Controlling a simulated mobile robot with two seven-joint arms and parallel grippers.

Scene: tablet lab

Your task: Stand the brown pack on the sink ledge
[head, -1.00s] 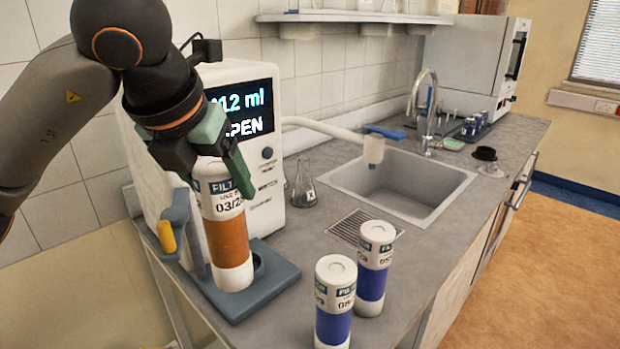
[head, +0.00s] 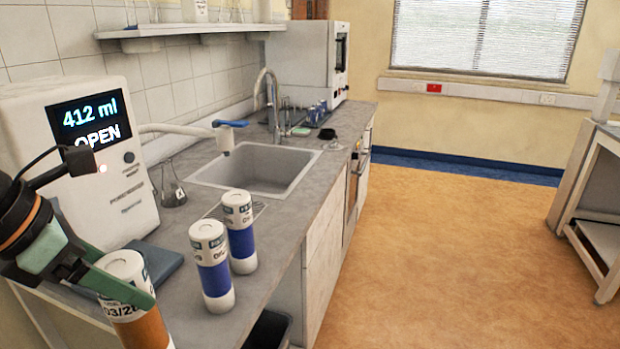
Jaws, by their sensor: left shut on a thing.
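The brown pack (head: 145,333) is a white-capped cylinder with a brown band and a date label, at the lower left. My left gripper (head: 110,272), with green fingers, is shut around its upper part. The pack is roughly upright, and its lower end is cut off by the picture's bottom edge. The sink (head: 262,176) is a grey basin set in the counter, with a flat rim (head: 311,158) around it; no pack stands on this rim. My right gripper is out of view.
Two blue-banded packs (head: 214,280) (head: 241,244) stand on the counter between my gripper and the sink. A flask (head: 172,192) stands beside the white machine (head: 130,180) reading 412 ml, OPEN. A tap (head: 272,100) rises behind the basin. The counter strip right of the blue packs is narrow.

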